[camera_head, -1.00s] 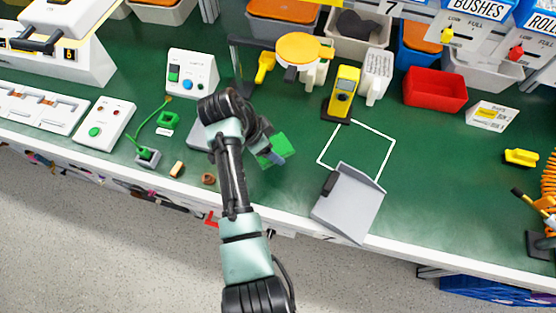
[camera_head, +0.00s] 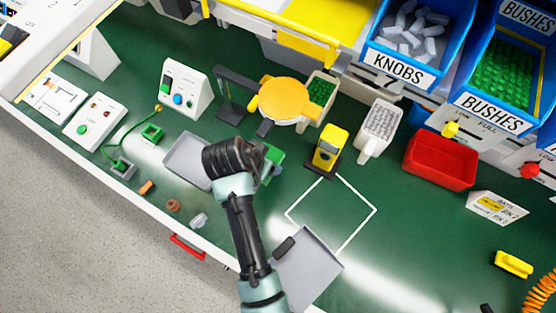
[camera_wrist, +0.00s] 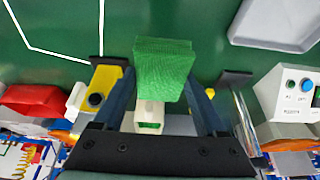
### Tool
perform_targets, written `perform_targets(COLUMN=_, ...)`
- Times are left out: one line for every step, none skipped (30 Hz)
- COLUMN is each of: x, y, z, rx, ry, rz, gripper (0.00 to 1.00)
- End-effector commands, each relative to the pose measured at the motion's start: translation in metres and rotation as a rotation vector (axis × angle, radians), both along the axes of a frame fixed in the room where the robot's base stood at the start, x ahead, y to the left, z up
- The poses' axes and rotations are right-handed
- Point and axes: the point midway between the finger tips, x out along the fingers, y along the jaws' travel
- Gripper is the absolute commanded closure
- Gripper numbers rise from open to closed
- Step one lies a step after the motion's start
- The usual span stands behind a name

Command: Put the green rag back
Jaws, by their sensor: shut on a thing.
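The green rag (camera_wrist: 165,65) is a folded block between the two fingers of my gripper (camera_wrist: 163,95) in the wrist view. The gripper is shut on it. In the head view my gripper (camera_head: 266,168) is over the green bench, between a grey tray on its left and a yellow meter on its right. The green rag (camera_head: 274,160) shows there only in part, behind my dark wrist. I cannot tell its height above the bench.
The grey tray (camera_head: 183,158) and a dustpan-like grey tray (camera_head: 310,268) flank my arm. The yellow meter (camera_head: 328,148), an orange round-topped stand (camera_head: 284,100) and a red bin (camera_head: 440,160) are behind and right. A white-outlined square (camera_head: 335,205) is empty in its visible part.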

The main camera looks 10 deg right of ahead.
Motion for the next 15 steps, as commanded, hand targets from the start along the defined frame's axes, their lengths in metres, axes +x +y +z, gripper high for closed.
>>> perform_targets(x=-0.002, y=0.001, z=-0.006, rx=0.0, ry=0.004, rz=0.008, gripper=0.71)
perform_targets(x=-0.002, y=0.002, z=-0.011, rx=-0.001, ry=0.004, rz=0.01, gripper=0.71)
perform_targets(x=-0.003, y=0.002, z=-0.018, rx=-0.001, ry=0.005, rz=0.011, gripper=0.71)
perform_targets(x=-0.003, y=0.002, z=-0.024, rx=0.0, ry=0.007, rz=0.01, gripper=0.71)
perform_targets(x=-0.003, y=0.002, z=-0.03, rx=0.0, ry=0.005, rz=0.011, gripper=0.71)
perform_targets(x=-0.002, y=0.002, z=-0.038, rx=-0.001, ry=0.006, rz=0.01, gripper=0.71)
perform_targets(x=-0.002, y=0.002, z=-0.042, rx=0.0, ry=0.005, rz=0.01, gripper=0.71)
perform_targets(x=-0.002, y=0.002, z=-0.046, rx=-0.001, ry=0.004, rz=0.01, gripper=0.71)
perform_targets(x=-0.002, y=0.002, z=-0.051, rx=0.0, ry=0.004, rz=0.009, gripper=0.71)
perform_targets(x=-0.002, y=0.002, z=-0.053, rx=0.0, ry=0.002, rz=0.008, gripper=0.71)
perform_targets(x=-0.001, y=0.002, z=-0.055, rx=0.0, ry=0.001, rz=0.007, gripper=0.71)
perform_targets(x=-0.001, y=0.001, z=-0.058, rx=0.0, ry=0.001, rz=0.007, gripper=0.71)
perform_targets(x=-0.002, y=0.001, z=-0.062, rx=0.0, ry=0.003, rz=0.007, gripper=0.71)
perform_targets(x=-0.002, y=0.001, z=-0.065, rx=0.0, ry=0.003, rz=0.007, gripper=0.71)
perform_targets(x=-0.002, y=0.001, z=-0.072, rx=0.0, ry=0.004, rz=0.006, gripper=0.71)
